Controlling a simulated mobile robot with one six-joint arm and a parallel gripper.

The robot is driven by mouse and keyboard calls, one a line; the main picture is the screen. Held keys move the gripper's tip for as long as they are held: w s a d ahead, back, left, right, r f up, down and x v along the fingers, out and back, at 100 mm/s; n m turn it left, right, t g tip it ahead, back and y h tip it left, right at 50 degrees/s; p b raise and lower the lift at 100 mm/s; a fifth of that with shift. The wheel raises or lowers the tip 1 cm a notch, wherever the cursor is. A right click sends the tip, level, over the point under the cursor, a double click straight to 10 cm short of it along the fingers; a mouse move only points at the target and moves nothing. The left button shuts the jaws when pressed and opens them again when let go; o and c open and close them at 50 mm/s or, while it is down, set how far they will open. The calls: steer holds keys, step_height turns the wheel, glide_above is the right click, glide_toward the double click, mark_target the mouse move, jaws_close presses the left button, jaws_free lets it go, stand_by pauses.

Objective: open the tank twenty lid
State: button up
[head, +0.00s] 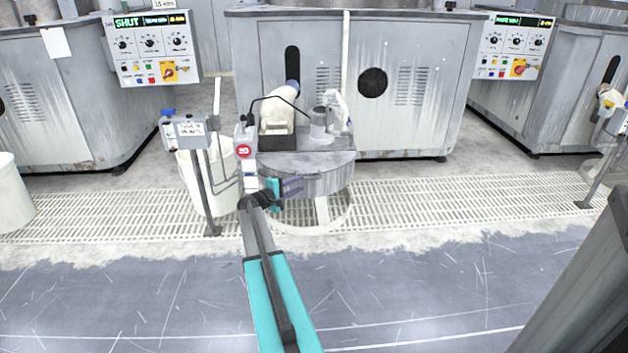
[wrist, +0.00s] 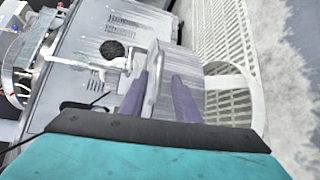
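Tank twenty is the grey drum (head: 318,183) at centre in the head view, with a red round "20" tag (head: 244,151) at its left. Its flat grey lid (head: 330,159) lies level on top. My gripper (head: 295,186) is at the drum's front left, just below the lid's edge. In the wrist view my gripper's two purple fingers (wrist: 160,80) are apart. My arm hides part of the drum's left side.
A white pump (head: 280,105) and a clear cylinder (head: 321,122) stand above the drum. A white bucket (head: 205,180) and a post with a small box (head: 188,130) stand left. Grey machines line the back; the left panel (head: 150,45) reads "SHUT". The front floor is clear.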

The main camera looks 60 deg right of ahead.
mark_target(311, 178)
steer(key=b+x, duration=0.3)
steer(key=x, duration=0.7)
steer(key=shift+d+f+b, duration=0.1)
steer(key=shift+d+b, duration=0.05)
steer(key=shift+b, duration=0.2)
steer(key=shift+s+d, duration=0.1)
steer(key=shift+d, duration=0.25)
